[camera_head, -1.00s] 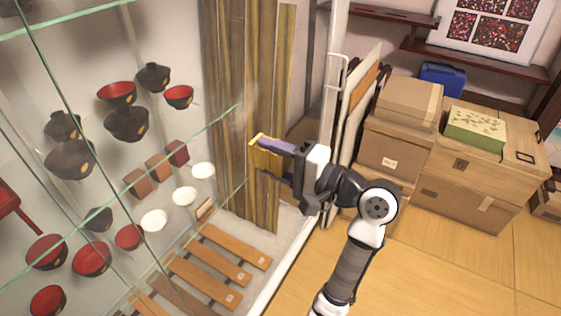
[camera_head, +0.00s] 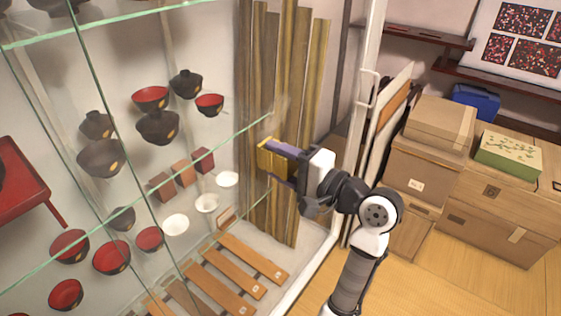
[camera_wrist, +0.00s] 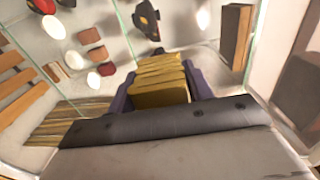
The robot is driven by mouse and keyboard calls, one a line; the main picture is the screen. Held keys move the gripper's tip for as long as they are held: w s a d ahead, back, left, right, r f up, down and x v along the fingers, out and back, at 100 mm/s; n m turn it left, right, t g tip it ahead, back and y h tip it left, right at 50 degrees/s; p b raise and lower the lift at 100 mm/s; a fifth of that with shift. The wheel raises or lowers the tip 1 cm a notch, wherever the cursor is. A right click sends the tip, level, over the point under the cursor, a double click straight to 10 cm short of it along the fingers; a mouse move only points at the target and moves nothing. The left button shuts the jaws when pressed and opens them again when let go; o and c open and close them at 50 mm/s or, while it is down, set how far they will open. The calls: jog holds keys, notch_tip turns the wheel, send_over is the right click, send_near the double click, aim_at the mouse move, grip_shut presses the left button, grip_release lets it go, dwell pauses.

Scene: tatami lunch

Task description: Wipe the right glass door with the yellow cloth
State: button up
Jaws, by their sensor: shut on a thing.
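The yellow cloth (camera_head: 271,162) is folded into a thick pad. My gripper (camera_head: 278,161) is shut on it, with purple fingers on either side. In the wrist view, the cloth (camera_wrist: 160,82) fills the gap between the fingers. The right glass door of the display cabinet is clear, with a pale upright frame (camera_head: 373,40) and a handle (camera_head: 367,95). The cloth appears at the glass, left of the handle and in front of the tall wooden strips. I cannot tell whether it touches the pane. My gripper hides part of the door.
Cardboard boxes (camera_head: 425,165), a green box (camera_head: 508,151) and a blue case (camera_head: 476,101) stand to the right. Wooden floor (camera_head: 430,285) is clear at the lower right.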

jog(key=shift+x, duration=1.05)
